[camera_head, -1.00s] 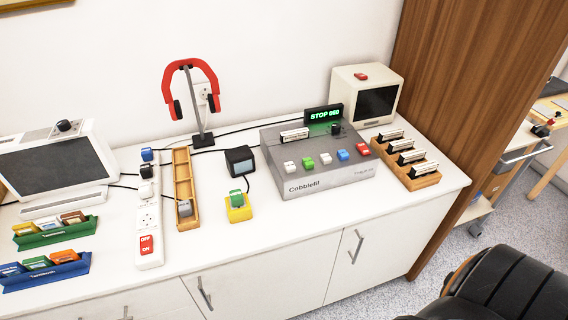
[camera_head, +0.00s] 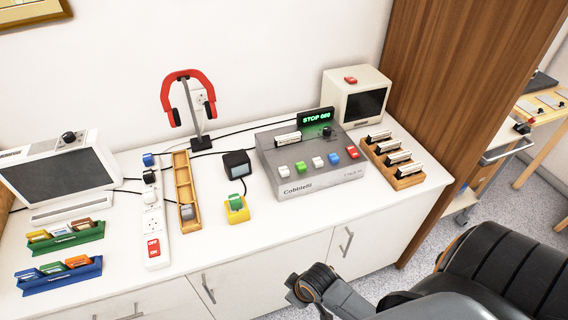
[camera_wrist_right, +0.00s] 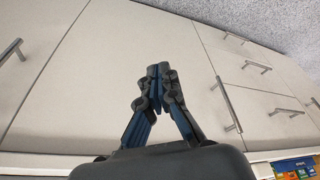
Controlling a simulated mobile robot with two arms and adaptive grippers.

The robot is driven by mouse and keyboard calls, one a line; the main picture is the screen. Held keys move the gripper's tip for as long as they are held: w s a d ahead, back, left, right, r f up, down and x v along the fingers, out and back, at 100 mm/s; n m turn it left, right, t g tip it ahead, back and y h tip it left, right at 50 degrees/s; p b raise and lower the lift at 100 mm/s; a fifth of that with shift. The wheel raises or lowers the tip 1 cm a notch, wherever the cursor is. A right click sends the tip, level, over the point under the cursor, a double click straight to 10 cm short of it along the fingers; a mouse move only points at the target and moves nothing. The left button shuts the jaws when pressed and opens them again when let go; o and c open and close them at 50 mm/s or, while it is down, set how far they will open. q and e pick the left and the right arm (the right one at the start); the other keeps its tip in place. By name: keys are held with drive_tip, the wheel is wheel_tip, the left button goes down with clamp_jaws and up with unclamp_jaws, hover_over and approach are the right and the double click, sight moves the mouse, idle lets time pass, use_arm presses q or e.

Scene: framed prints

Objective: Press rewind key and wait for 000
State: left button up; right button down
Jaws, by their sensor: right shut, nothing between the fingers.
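The grey tape deck (camera_head: 318,178) stands on the white counter. Its green display (camera_head: 317,118) reads STOP and a number that looks like 080 but is blurred. A row of coloured keys runs along its top: white (camera_head: 283,169), green (camera_head: 301,166), white (camera_head: 317,162), blue (camera_head: 333,158) and red (camera_head: 352,152). I cannot read which is rewind. My right gripper (camera_wrist_right: 158,72) is shut and empty in the right wrist view, in front of the cabinet doors. My right arm shows low in the head view, below the counter. My left gripper is not in view.
A cartridge rack (camera_head: 392,160) and small monitor (camera_head: 357,95) stand right of the deck. A yellow-based block (camera_head: 237,212), wooden tray (camera_head: 182,170), headphone stand (camera_head: 196,120) and power strip (camera_head: 154,225) stand left. A wooden panel (camera_head: 450,90) bounds the right side.

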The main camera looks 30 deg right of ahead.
drive_tip(key=w+d+r+n, duration=0.2)
drive_tip(key=w+r, duration=0.3)
drive_tip(key=w+d+r+n+t+y+p, duration=0.1)
drive_tip(key=w+d+r+n, duration=0.1)
drive_tip(key=w+r, duration=0.3)
drive_tip(key=w+d+r+n+t+y+p, duration=0.1)
drive_tip(key=w+d+r+n, duration=0.1)
drive_tip(key=w+r, duration=0.4)
drive_tip(key=shift+w+n, duration=0.3)
drive_tip(key=shift+n, duration=0.3)
drive_tip(key=w+d+r+n+t+y+p, duration=0.1)
drive_tip(key=w+d+r+n+t, duration=0.2)
drive_tip(key=w+d+r, duration=0.7)
wheel_tip(320, 180, up, 4)
drive_tip(key=shift+w+d+f, duration=0.1)
drive_tip(key=shift+w+d, duration=0.15)
drive_tip(key=shift+w, duration=0.25)
drive_tip(key=b, duration=0.5)
hover_over(286, 170)
wheel_tip(286, 170, down, 7)
drive_tip(key=shift+s+f, duration=0.1)
drive_tip(key=shift+f, duration=0.1)
drive_tip(key=shift+f+b, duration=0.7)
drive_tip(key=shift+f, duration=0.1)
